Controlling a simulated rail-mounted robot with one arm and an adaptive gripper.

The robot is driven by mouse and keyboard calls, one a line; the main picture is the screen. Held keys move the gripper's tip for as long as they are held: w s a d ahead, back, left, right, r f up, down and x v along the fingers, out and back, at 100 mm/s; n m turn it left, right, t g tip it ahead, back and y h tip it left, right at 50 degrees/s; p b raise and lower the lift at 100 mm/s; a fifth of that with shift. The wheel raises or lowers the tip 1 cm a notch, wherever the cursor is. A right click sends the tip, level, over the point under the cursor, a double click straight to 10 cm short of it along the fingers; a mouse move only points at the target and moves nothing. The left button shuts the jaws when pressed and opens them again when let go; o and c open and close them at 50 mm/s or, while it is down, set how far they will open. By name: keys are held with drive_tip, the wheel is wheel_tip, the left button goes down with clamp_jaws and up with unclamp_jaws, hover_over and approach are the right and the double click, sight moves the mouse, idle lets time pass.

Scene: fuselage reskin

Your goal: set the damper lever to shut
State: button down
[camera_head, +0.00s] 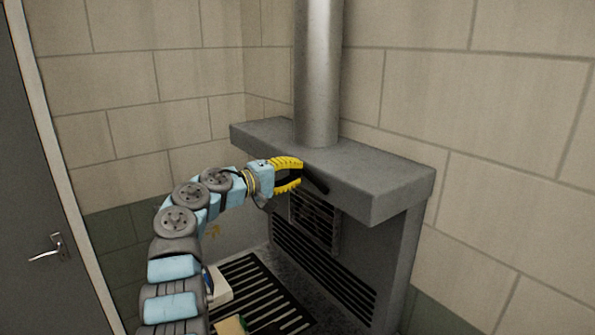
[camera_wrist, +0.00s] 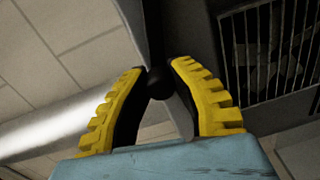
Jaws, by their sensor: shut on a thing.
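The damper lever (camera_head: 315,181) is a dark rod on the front of the grey stove hood (camera_head: 402,196), just under the flue pipe. In the head view it slants down to the right, out from my gripper (camera_head: 300,174). In the wrist view the lever (camera_wrist: 153,40) runs down from the top and ends in a dark round knob (camera_wrist: 160,84). My yellow-backed gripper fingers (camera_wrist: 159,68) are shut on the lever, one on each side near the knob. No shut or open markings can be read.
The grey flue pipe (camera_head: 318,75) rises from the hood. A barred grate (camera_head: 314,222) and a slotted front (camera_head: 330,275) lie below the lever. A slatted floor grille (camera_head: 262,295) and a grey door (camera_head: 35,190) are to the left. Block walls stand close behind.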

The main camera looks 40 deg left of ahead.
drive_tip(key=shift+a+f+n+b, duration=0.2)
drive_tip(key=shift+f+n+b, duration=0.25)
drive_tip(key=shift+f+n, duration=0.5)
drive_tip(key=c, duration=0.8)
unclamp_jaws()
drive_tip(key=shift+c, duration=0.2)
drive_tip(key=shift+r, duration=0.1)
drive_tip(key=s+a, duration=0.1)
drive_tip(key=s, duration=1)
drive_tip(key=shift+s+a+r, duration=0.25)
drive_tip(key=shift+s+a, duration=0.1)
drive_tip(key=shift+a, duration=0.05)
drive_tip(key=shift+a, duration=0.1)
